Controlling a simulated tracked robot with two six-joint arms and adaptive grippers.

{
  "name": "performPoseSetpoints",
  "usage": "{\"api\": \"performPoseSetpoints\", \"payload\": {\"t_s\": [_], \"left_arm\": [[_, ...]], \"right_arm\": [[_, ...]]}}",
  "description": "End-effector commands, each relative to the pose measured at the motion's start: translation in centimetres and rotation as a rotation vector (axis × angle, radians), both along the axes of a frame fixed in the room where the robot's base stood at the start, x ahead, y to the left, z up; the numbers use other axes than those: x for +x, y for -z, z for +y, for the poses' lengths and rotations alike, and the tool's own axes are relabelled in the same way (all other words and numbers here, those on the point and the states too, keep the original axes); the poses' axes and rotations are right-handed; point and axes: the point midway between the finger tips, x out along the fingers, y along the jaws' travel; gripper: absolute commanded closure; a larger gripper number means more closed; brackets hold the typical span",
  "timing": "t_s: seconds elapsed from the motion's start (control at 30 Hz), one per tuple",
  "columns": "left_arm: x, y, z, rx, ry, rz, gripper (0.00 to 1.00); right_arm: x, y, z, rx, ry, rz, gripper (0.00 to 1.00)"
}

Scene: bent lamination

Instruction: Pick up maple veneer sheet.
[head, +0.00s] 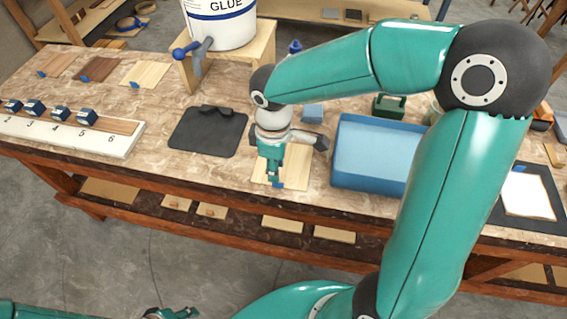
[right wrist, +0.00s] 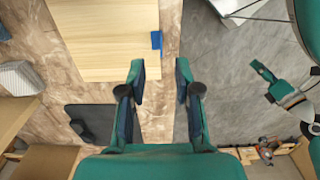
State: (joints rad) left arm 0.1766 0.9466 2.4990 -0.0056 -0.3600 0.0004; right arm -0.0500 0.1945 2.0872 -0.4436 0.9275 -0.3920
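A pale wood sheet, which looks like the maple veneer (head: 296,165), lies flat near the bench's front edge. It also shows in the right wrist view (right wrist: 105,35), with a blue tab (right wrist: 156,40) on its edge. My right gripper (head: 274,180) is over the sheet's front edge. In the right wrist view its fingers (right wrist: 160,72) are apart, with the sheet's edge between them in the picture and nothing held. I cannot tell whether they touch the sheet. My left gripper (head: 182,313) is low at the bottom of the head view, off the bench; its opening is unclear.
A blue tray (head: 375,160) stands right of the sheet, and a black mat (head: 208,132) lies left of it. A glue bucket (head: 220,22) sits on a wooden stand behind. Another pale sheet (head: 146,73) and two brown ones lie at back left. A numbered board (head: 75,135) is at left.

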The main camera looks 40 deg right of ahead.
Motion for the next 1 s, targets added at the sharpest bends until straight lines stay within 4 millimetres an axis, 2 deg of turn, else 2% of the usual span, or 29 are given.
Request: {"api": "performPoseSetpoints", "payload": {"t_s": [0.27, 0.53, 0.83, 0.87, 1.0], "left_arm": [[0.0, -0.1, 0.0, 0.000, 0.000, 0.000, 0.60], [0.0, -0.1, 0.0, 0.000, 0.000, 0.000, 0.60], [0.0, -0.1, 0.0, 0.000, 0.000, 0.000, 0.60], [0.0, -0.1, 0.0, 0.000, 0.000, 0.000, 0.60], [0.0, -0.1, 0.0, 0.000, 0.000, 0.000, 0.60]], "right_arm": [[-0.2, 1.9, -0.1, 0.001, 0.002, 0.003, 0.67], [-0.4, 5.6, -0.2, 0.001, 0.002, 0.003, 0.67], [-0.3, 6.0, -0.2, 0.001, 0.002, 0.000, 0.67], [-0.3, 6.0, -0.2, 0.001, 0.002, 0.000, 0.71], [-0.3, 6.0, -0.2, 0.001, 0.003, 0.000, 0.94]]}}
